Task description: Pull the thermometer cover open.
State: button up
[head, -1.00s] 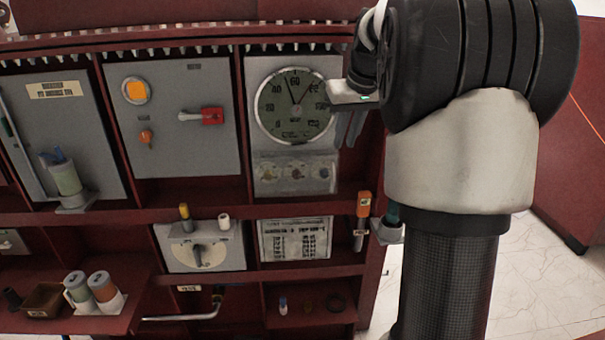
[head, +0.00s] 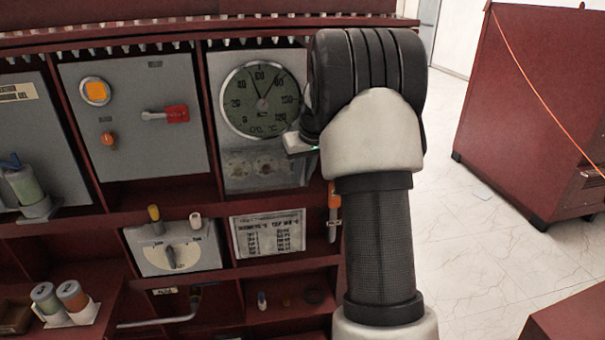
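The thermometer (head: 262,100) is a round dial with a dark green face, on a grey panel at the upper middle of the red cabinet. Its cover (head: 212,75) appears to be this flat grey panel, lying flush in its bay; I see no gap at its edges. A clear window with small round parts shows below the dial. My gripper (head: 302,146) is at the panel's right side, just below and right of the dial. My wrist and arm hide its fingers and part of the panel's right edge, so opening and contact cannot be told.
Left of the panel is a grey door with an orange lamp (head: 95,91) and a red-handled switch (head: 176,114). Below are a knob box (head: 174,248), a printed plate (head: 268,234) and an orange-topped tool (head: 333,212). Open floor (head: 470,230) lies right, before another red cabinet (head: 540,110).

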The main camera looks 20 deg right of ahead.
jog(key=shift+w+f, duration=0.1)
jog(key=shift+f, duration=0.15)
grip_shut()
jog(key=shift+r, duration=0.1)
dwell(1.2)
